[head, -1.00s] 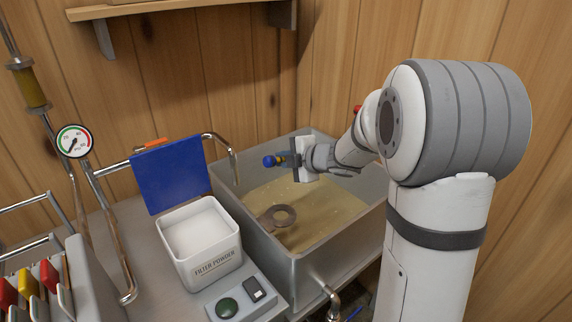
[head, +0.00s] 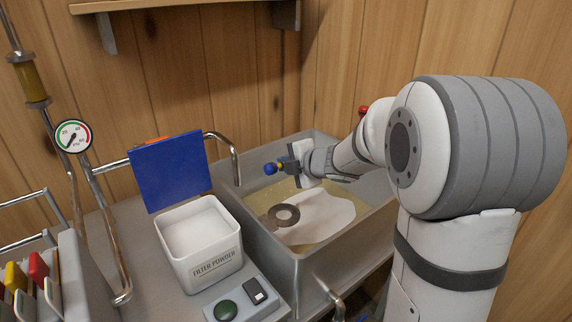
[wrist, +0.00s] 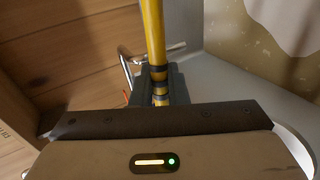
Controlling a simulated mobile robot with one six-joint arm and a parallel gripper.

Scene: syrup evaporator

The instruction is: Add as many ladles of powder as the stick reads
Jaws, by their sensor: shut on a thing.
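My gripper (head: 291,164) is shut on a yellow handle (wrist: 154,40) with a blue knob (head: 270,169), over the metal pan (head: 228,207). The handle also passes between my jaws in the wrist view (wrist: 160,88). Its other end is hidden, so I cannot tell its shape. The pan holds tan liquid (head: 330,185) with a broad white patch (head: 318,212) on it. I see no stick reading.
A control box with a green button (head: 225,310) sits in front of the powder box. A pressure gauge (head: 73,136) and pipes stand at left, above a rack with coloured tabs (head: 38,266). A bent metal pipe (head: 229,146) rises at the pan's back left corner.

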